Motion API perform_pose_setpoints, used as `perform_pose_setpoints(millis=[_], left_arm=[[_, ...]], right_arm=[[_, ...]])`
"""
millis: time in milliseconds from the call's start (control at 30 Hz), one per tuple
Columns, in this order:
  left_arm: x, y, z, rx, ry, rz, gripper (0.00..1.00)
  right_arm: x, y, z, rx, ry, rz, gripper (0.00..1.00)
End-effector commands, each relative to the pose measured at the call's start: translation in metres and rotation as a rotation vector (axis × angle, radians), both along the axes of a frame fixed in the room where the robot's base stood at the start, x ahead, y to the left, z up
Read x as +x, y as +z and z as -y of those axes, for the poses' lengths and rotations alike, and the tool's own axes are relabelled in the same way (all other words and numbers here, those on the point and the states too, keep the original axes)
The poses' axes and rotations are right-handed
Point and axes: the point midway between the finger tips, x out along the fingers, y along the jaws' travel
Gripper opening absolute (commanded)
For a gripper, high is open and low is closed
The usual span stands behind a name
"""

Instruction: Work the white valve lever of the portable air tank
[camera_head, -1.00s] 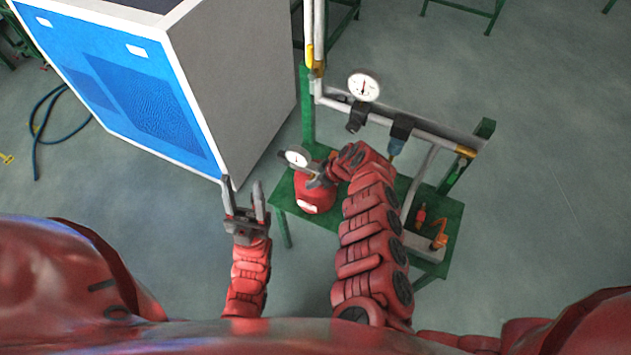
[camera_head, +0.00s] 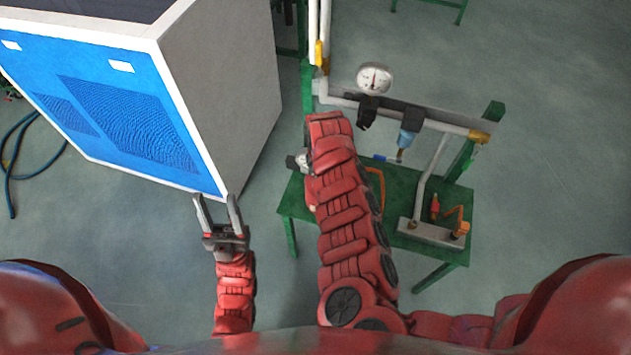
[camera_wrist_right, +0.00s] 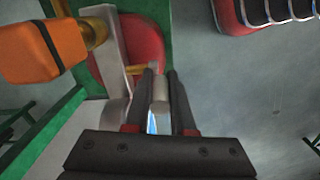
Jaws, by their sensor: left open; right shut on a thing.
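The red air tank (camera_wrist_right: 143,42) shows behind the fingers in the right wrist view. In the head view my right arm covers nearly all of it, and only its gauge (camera_head: 298,161) shows at the arm's left edge. My right gripper (camera_wrist_right: 162,88) is shut on a short pale piece, which looks like the white valve lever (camera_wrist_right: 160,92), between its two dark fingers. The right fingers are hidden in the head view. My left gripper (camera_head: 219,212) is open and empty, left of the green table, in front of the blue and grey cabinet's lower corner.
A large blue and grey cabinet (camera_head: 225,85) stands at the left. The floor at the right is clear.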

Motion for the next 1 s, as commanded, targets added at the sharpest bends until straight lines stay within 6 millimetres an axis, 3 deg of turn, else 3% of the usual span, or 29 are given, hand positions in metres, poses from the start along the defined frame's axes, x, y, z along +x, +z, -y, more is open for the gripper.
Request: perform_pose_setpoints(millis=[333,367,500,533,867,1000], left_arm=[[0.000,-0.001,0.000,0.000,0.000,0.000,0.50],[0.000,-0.001,0.000,0.000,0.000,0.000,0.50],[0.000,-0.001,0.000,0.000,0.000,0.000,0.50],[0.000,-0.001,0.000,0.000,0.000,0.000,0.50],[0.000,-0.001,0.000,0.000,0.000,0.000,0.50],[0.000,-0.007,0.000,0.000,0.000,0.000,0.50]], right_arm=[[-0.001,-0.002,0.003,-0.007,-0.003,-0.004,0.00],[-0.001,-0.002,0.003,-0.007,-0.003,-0.004,0.24],[-0.001,-0.001,0.003,-0.006,-0.002,-0.003,0.50],[-0.001,-0.001,0.003,-0.005,-0.002,-0.003,0.52],[0.000,0.001,0.001,-0.003,-0.001,-0.002,0.52],[0.000,0.016,0.002,-0.004,-0.001,0.000,0.52]])
